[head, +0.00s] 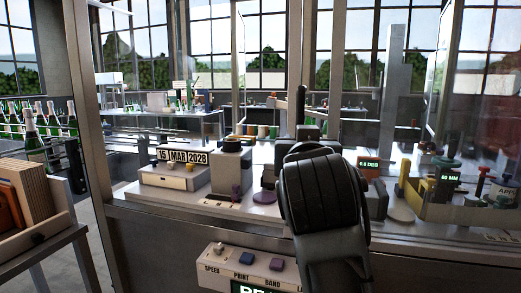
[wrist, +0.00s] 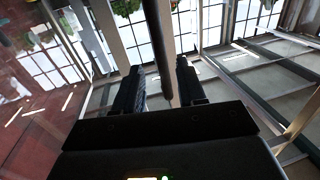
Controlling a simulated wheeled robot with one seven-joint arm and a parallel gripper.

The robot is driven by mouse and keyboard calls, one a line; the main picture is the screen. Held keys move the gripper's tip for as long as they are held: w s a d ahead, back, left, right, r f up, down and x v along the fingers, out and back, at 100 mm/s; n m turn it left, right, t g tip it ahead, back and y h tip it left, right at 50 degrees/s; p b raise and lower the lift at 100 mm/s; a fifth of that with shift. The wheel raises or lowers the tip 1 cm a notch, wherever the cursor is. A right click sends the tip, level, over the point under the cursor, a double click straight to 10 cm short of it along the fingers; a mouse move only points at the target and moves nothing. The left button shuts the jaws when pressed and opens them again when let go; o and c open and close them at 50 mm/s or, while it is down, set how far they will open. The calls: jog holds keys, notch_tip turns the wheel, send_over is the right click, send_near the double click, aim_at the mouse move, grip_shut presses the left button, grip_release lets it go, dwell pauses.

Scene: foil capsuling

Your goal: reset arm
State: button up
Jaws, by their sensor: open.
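My gripper (wrist: 160,78) is open in the wrist view, its two dark fingers apart. A dark upright bar shows between the fingers in that view; I cannot tell whether it is touched or stands behind them. In the head view my dark arm rises in front of the bench, right of the middle, and hides part of it. I cannot make out the fingers there.
The bench holds a date block (head: 183,157) reading 15 MAR 2028, a grey box with a dark top (head: 231,160), a purple disc (head: 264,197) and a yellow-handled tool (head: 404,170). A control panel (head: 245,265) is on the front. Bottles (head: 32,135) and a wooden crate (head: 30,190) stand left.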

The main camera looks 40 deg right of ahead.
jog(key=s+a+f+n+t+y, duration=0.1)
jog(key=s+a+f+n+y, duration=0.25)
jog(key=f, duration=0.45)
jog(key=s+a+f+n+t+y, duration=0.1)
jog(key=s+a+f+n+y, duration=0.2)
jog(key=f, duration=0.5)
jog(key=s+a+f+n+t+y, duration=0.1)
jog(key=s+a+f+n+y, duration=0.15)
jog(key=a+f, duration=0.4)
jog(key=s+a+f+y, duration=0.2)
jog(key=s+f, duration=0.1)
jog(key=s, duration=1)
jog(key=s+a+f+g+y, duration=0.1)
jog(key=s+a+f, duration=0.1)
jog(key=s, duration=1)
jog(key=shift+s+a+f+y, duration=0.2)
jog(key=shift+s+f+y, duration=0.2)
jog(key=shift+f, duration=0.35)
